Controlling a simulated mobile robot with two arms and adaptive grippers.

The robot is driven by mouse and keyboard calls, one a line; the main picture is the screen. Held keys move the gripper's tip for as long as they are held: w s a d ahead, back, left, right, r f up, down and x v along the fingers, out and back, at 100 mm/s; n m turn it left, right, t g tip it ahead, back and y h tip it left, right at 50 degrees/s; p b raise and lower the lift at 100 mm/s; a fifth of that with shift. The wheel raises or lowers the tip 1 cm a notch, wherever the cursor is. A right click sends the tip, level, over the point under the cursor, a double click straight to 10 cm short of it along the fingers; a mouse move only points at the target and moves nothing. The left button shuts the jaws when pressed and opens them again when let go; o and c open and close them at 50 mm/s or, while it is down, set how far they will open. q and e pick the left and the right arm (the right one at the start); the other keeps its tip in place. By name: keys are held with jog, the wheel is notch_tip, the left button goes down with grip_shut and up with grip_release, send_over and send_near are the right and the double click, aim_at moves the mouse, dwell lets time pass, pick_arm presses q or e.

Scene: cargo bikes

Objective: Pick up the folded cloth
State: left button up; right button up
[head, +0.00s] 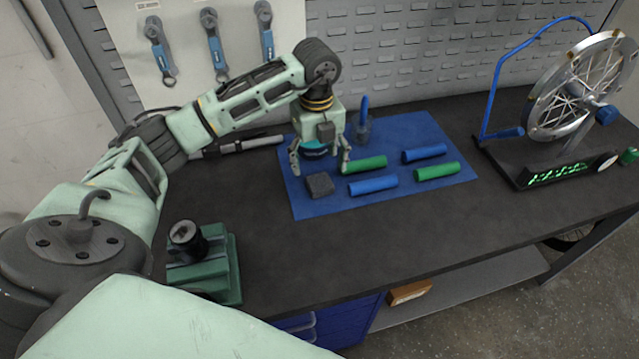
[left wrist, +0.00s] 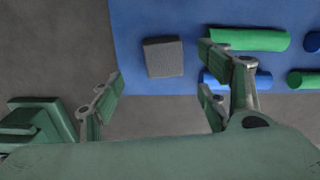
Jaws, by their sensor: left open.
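The folded cloth (head: 320,185) is a small dark grey square pad lying flat near the left front part of the blue mat (head: 300,209). In the left wrist view the cloth (left wrist: 163,57) lies on the mat ahead of the spread fingers, with nothing covering it. My left gripper (head: 320,168) points down, open and empty. In the head view it hangs over the mat just behind the cloth. No contact with the cloth shows. My right gripper is not in view.
Green and blue grips (head: 373,185) lie right of the cloth, close to the right finger in the wrist view. A teal tin (head: 316,150) is behind the gripper. A wheel stand (head: 560,165) is at right, a green vise (head: 205,265) at front left.

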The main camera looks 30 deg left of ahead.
aim_at(320, 183)
pick_arm(q)
jog(key=shift+s+d+f+p, duration=0.15)
jog(key=shift+f+p, duration=0.05)
jog(key=shift+f, duration=0.15)
jog(key=shift+s+d+f+p, duration=0.1)
jog(key=shift+f+p, duration=0.1)
jog(key=shift+f, duration=0.15)
jog(key=f, duration=0.1)
jog(key=f+p, duration=0.1)
jog(key=f, duration=0.3)
jog(key=shift+w+d+p, duration=0.2)
jog(key=shift+w+p, duration=0.05)
jog(key=shift+p, duration=0.1)
jog(key=shift+r, duration=0.1)
jog(key=shift+c, duration=0.7)
jog(key=c, duration=1)
